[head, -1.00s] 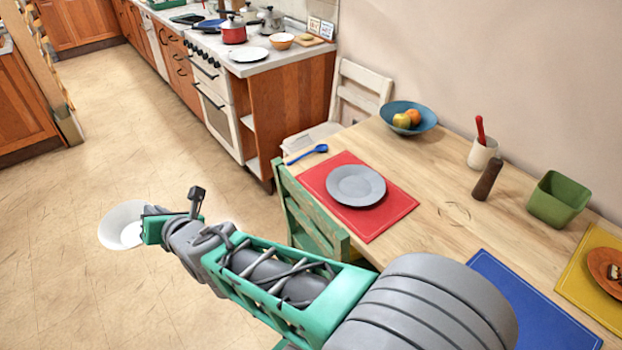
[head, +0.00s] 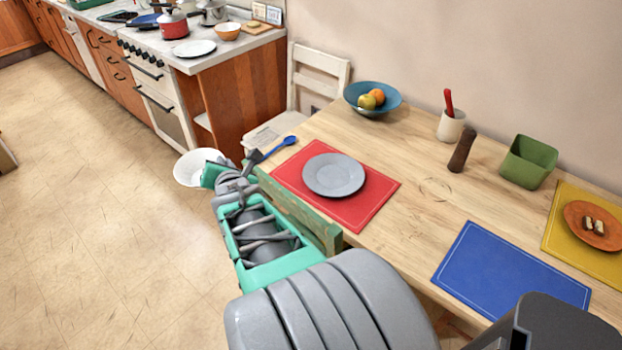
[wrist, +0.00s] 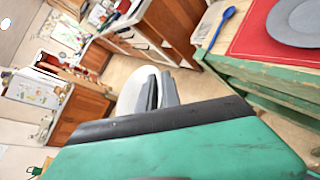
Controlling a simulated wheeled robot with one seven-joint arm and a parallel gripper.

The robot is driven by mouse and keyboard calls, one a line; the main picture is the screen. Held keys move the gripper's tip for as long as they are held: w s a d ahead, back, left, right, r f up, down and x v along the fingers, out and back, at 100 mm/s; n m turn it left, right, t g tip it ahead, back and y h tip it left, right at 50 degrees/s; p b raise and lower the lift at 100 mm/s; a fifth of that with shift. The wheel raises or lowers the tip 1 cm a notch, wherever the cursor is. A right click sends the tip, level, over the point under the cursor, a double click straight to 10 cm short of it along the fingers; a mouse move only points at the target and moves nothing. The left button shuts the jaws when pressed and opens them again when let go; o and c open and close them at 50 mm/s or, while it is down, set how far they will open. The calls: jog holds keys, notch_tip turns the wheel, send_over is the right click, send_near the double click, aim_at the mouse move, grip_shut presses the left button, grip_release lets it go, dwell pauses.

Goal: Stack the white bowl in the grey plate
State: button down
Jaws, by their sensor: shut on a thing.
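The white bowl (head: 190,168) is held out over the floor, left of the table's near edge. My gripper (head: 209,172) is shut on its rim; the fingertips are partly hidden in the head view. In the wrist view the bowl (wrist: 128,97) shows behind the dark fingers (wrist: 158,92). The grey plate (head: 334,174) lies flat and empty on a red placemat (head: 375,200). It also shows in the wrist view (wrist: 298,22). The gripper is apart from the plate, to its left.
A green chair (head: 300,218) stands at the table edge beside my arm. A blue spoon (head: 281,146) lies left of the placemat. A fruit bowl (head: 390,105), a utensil cup (head: 450,128), a pepper mill (head: 462,150) and a green bin (head: 528,160) stand toward the wall.

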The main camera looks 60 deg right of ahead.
jog(key=s+d+f+m+g+h+b, duration=0.1)
jog(key=s+d+m+g+h, duration=0.15)
jog(key=s+d, duration=0.5)
jog(key=s+d+f+m+g+h+b, duration=0.1)
jog(key=s+d+m+g, duration=0.3)
jog(key=s, duration=0.7)
jog(key=s+d+f+m+g+h+b, duration=0.1)
jog(key=s+d+f+m+g+h, duration=0.15)
jog(key=s+d, duration=0.6)
jog(key=y, duration=0.1)
send_over(347, 186)
jog(key=f, duration=0.9)
jog(key=shift+d+b, duration=0.2)
jog(key=shift+b, duration=0.2)
notch_tip(347, 186, down, 3)
jog(key=shift+w+d+r, duration=0.1)
jog(key=shift+d+r, duration=0.05)
jog(key=shift+f, duration=0.2)
jog(key=shift+f, duration=0.1)
